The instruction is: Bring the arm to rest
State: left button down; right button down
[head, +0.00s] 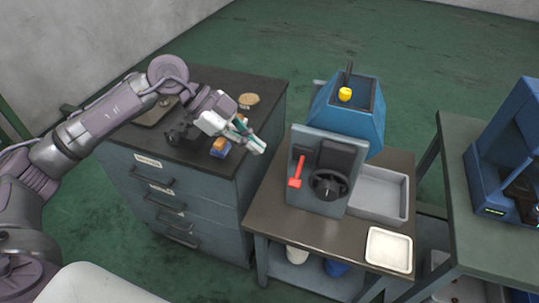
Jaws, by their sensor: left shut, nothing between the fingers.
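My left arm comes in from the left and reaches over the dark top of a grey drawer cabinet (190,190). My left gripper (257,146) is above the cabinet's right front edge, pointing right and down. It is shut with nothing in its fingers. A small blue and orange object (219,148) lies on the cabinet top just below and left of the gripper. I cannot tell from this view how far the gripper is above it. My right gripper is not in view.
A table right of the cabinet carries a grey machine with a handwheel (329,184), a red lever (296,170), a blue hopper (371,112), a grey tray (393,219) and a white tray (389,250). A blue machine (503,165) stands far right. Green floor behind is clear.

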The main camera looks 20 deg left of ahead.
pick_arm(q)
jog(key=shift+s+r, duration=0.25)
jog(key=shift+r, duration=0.05)
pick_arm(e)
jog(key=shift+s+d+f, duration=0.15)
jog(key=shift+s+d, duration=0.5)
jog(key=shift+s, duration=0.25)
